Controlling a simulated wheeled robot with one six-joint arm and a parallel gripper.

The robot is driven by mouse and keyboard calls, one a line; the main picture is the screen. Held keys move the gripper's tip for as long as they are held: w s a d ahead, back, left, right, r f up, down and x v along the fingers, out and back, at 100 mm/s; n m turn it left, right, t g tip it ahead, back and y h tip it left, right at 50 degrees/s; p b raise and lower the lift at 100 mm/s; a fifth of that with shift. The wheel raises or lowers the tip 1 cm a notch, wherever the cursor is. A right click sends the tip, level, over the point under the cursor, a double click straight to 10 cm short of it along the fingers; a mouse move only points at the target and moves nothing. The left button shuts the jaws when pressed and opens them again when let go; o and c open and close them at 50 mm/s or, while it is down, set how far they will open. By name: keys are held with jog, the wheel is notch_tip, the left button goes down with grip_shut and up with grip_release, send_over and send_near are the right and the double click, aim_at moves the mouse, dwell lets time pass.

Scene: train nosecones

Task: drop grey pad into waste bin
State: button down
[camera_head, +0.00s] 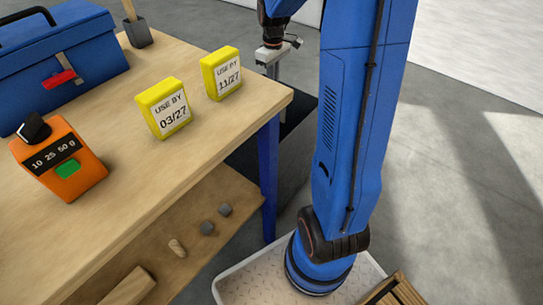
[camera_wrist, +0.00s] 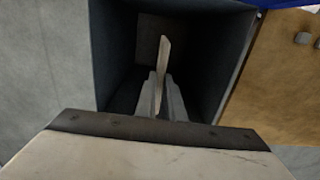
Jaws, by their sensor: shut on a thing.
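My gripper (camera_wrist: 161,92) is shut on the grey pad (camera_wrist: 164,50), a thin pale plate seen nearly edge-on in the wrist view. The pad stands upright between the fingers, over the open mouth of the dark grey waste bin (camera_wrist: 210,50). In the head view the bin (camera_head: 292,165) stands on the floor beside the workbench, partly hidden by my arm and the bench.
The wooden workbench (camera_head: 120,120) holds a blue toolbox (camera_head: 70,60), an orange meter (camera_head: 58,160) and two yellow use-by boxes, 03/27 (camera_head: 163,107) and 11/27 (camera_head: 221,73). Its lower shelf (camera_head: 150,250) carries small blocks. Open floor (camera_head: 450,200) lies to the right.

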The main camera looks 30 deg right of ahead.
jog(key=shift+f, duration=0.25)
jog(key=c, duration=1.8)
grip_release()
jog(key=shift+r, duration=0.1)
notch_tip(320, 180, up, 17)
jog(key=shift+r, duration=0.1)
